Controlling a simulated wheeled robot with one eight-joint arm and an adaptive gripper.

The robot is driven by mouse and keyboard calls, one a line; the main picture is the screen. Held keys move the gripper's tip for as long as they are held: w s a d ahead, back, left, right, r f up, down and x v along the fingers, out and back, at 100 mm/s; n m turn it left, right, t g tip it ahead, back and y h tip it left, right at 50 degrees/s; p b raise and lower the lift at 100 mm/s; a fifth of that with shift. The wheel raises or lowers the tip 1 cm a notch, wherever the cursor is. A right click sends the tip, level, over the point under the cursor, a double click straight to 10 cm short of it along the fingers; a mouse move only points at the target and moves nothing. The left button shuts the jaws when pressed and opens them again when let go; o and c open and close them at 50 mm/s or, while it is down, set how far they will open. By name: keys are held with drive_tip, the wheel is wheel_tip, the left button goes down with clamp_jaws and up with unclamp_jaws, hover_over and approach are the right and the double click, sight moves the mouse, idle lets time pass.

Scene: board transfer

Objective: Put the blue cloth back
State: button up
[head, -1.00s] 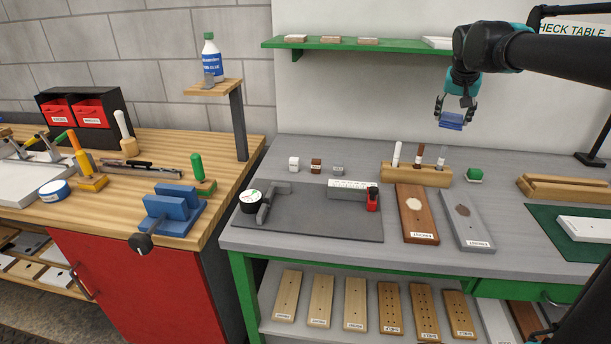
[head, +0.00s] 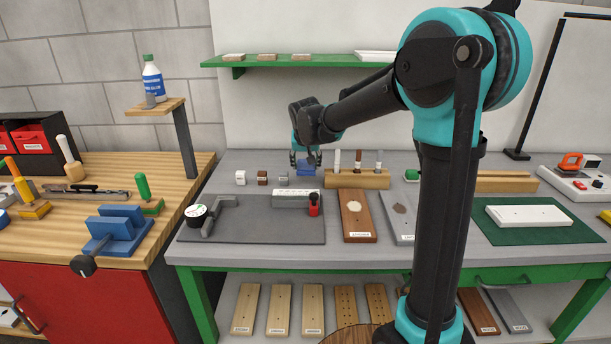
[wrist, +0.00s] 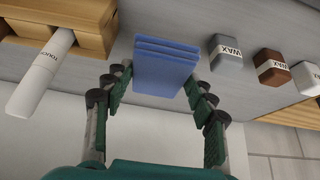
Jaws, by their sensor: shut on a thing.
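The blue cloth (head: 306,170) is a small folded stack. It is between my gripper's fingers, at the back of the grey table (head: 400,252), between the grey wax block and the wooden pen holder. My gripper (head: 306,160) is shut on it. In the wrist view, the folded cloth (wrist: 166,66) sits between the two fingers of my gripper (wrist: 160,92), with its layers showing. I cannot tell whether the cloth touches the table top.
A grey wax block (head: 284,177), a brown one (head: 262,177) and a white one (head: 240,178) stand left of the cloth. The wooden pen holder (head: 357,180) stands close on its right. The green shelf (head: 300,60) is above. A dark mat (head: 250,230) lies in front.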

sight(306, 183)
drive_tip(key=shift+d+f, duration=0.1)
drive_tip(key=shift+f, duration=2.1)
drive_tip(key=o, duration=0.8)
drive_tip(key=shift+f, duration=0.1)
drive_tip(key=v, duration=1.2)
